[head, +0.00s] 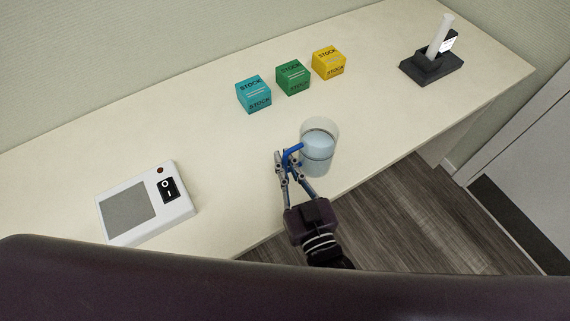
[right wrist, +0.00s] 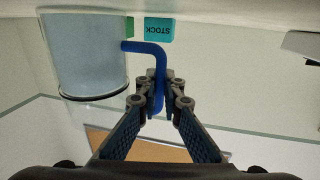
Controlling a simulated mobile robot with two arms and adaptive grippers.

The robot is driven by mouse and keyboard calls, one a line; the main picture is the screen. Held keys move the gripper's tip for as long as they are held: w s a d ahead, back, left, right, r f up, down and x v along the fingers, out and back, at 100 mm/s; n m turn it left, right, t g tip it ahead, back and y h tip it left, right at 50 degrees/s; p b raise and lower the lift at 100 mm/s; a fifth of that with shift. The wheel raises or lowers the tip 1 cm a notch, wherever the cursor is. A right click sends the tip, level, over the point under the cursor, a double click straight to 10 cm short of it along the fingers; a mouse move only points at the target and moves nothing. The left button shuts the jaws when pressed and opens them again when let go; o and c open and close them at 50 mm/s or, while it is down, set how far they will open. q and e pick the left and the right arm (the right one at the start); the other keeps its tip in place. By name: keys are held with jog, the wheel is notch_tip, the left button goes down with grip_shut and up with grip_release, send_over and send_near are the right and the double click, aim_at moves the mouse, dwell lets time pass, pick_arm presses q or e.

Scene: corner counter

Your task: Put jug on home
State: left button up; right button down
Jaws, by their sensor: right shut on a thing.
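The jug (head: 319,148) is a clear cylinder with pale blue contents and a blue handle. It is upright over the counter's front part in the head view, and at the upper left of the right wrist view (right wrist: 85,50). My right gripper (head: 288,158) is shut on the blue handle, with the handle between its fingertips in the right wrist view (right wrist: 159,98). I cannot tell whether the jug's base touches the counter. No spot marked as home can be read. My left gripper is not in view.
Blue (head: 254,94), green (head: 293,77) and yellow (head: 329,62) STOCK cubes stand behind the jug. A white box (head: 146,203) with a grey plate and switch is at left. A black stand (head: 431,67) holding a white stick is at far right. The counter (head: 215,150) between is clear.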

jog(key=shift+r, duration=0.15)
jog(key=c, duration=2.1)
grip_release()
jog(key=shift+f, duration=0.2)
